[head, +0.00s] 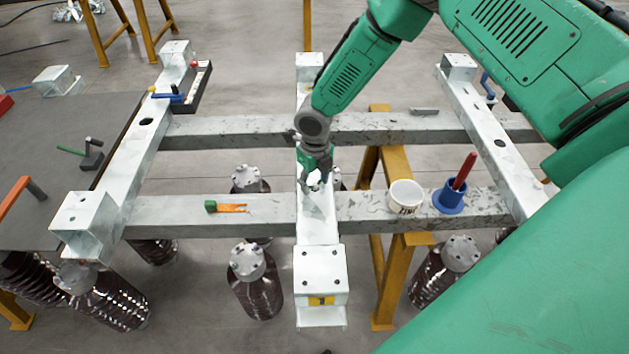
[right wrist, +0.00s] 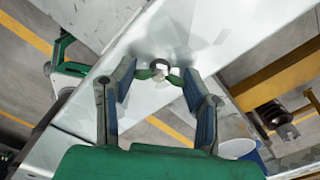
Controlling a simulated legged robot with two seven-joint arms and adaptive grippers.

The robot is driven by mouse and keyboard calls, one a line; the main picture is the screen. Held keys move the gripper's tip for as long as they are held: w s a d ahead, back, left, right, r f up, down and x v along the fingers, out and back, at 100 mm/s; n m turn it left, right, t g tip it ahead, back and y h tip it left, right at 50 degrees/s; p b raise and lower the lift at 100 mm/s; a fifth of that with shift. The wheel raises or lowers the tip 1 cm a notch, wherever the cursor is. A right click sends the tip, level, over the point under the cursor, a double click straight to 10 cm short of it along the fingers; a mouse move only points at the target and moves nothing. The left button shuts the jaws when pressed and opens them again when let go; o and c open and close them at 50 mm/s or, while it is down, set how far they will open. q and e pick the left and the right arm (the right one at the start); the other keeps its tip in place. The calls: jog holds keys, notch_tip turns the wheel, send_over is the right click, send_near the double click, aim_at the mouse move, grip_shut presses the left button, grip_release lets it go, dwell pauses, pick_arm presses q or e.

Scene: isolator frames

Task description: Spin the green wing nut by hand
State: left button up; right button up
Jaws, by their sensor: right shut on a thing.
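The green wing nut (right wrist: 145,74) sits on a bolt at a hole in the pale metal middle crossbeam (right wrist: 215,42), seen in the right wrist view. My right gripper (right wrist: 158,82) has its two blue-padded fingers on either side of the nut, shut on its wings. In the head view my right gripper (head: 314,174) points down onto the middle crossbeam and hides the nut. My left gripper is not in view.
A dark tray (head: 196,88) lies on the left beam. Dark ribbed insulators (head: 255,285) stand below the frame.

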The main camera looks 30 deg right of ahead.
aim_at(315, 183)
dwell(0.3)
jog(key=o, duration=1.2)
jog(key=shift+w+d, duration=0.1)
jog(key=shift+r, duration=0.2)
notch_tip(315, 183, up, 11)
jog(key=shift+r, duration=0.15)
